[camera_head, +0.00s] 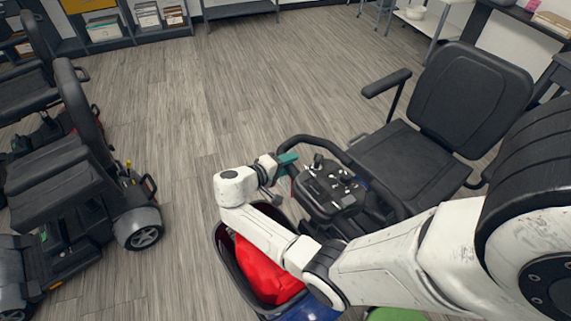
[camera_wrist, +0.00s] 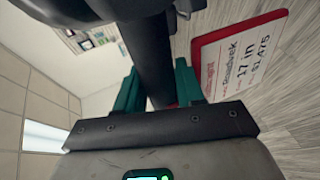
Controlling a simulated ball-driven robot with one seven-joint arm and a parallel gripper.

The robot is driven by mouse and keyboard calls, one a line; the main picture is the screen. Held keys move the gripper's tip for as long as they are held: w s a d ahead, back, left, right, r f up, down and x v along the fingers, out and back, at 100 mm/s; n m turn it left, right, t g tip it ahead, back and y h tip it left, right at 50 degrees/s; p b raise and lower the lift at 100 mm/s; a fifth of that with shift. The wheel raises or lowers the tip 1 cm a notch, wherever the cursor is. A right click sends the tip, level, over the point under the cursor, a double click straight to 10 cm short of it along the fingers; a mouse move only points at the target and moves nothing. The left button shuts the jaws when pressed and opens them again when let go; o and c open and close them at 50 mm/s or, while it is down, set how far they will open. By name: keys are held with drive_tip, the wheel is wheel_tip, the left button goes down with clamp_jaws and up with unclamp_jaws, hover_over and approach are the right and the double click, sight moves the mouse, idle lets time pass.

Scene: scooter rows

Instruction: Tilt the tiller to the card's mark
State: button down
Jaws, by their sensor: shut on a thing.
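The tiller (camera_head: 330,188) of the near scooter has a black console and a looped handlebar (camera_head: 297,141). It leans over the front of the scooter, ahead of the seat. My gripper (camera_head: 285,161) is at the left side of the handlebar. In the wrist view, my gripper's teal fingers (camera_wrist: 157,88) are shut on a dark bar (camera_wrist: 153,55) of the tiller. A white card (camera_wrist: 240,55) with a red border shows right of the fingers in the wrist view. It reads "17 in" and "$1,475", with a name like "Roadvek". The tiller's exact height against that mark cannot be told.
The scooter's black seat (camera_head: 405,160) with armrests stands behind the tiller. A dark basket (camera_head: 229,258) holding a red cloth (camera_head: 264,272) sits below my arm. Other scooters (camera_head: 75,180) stand at the left. Open wood floor (camera_head: 210,90) lies between, with shelves (camera_head: 130,30) at the back.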

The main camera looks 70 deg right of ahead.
drive_tip(key=c, duration=0.8)
unclamp_jaws()
drive_tip(key=b+v, duration=0.2)
drive_tip(key=v, duration=0.8)
drive_tip(key=shift+w+a, duration=0.2)
drive_tip(key=shift+a, duration=0.2)
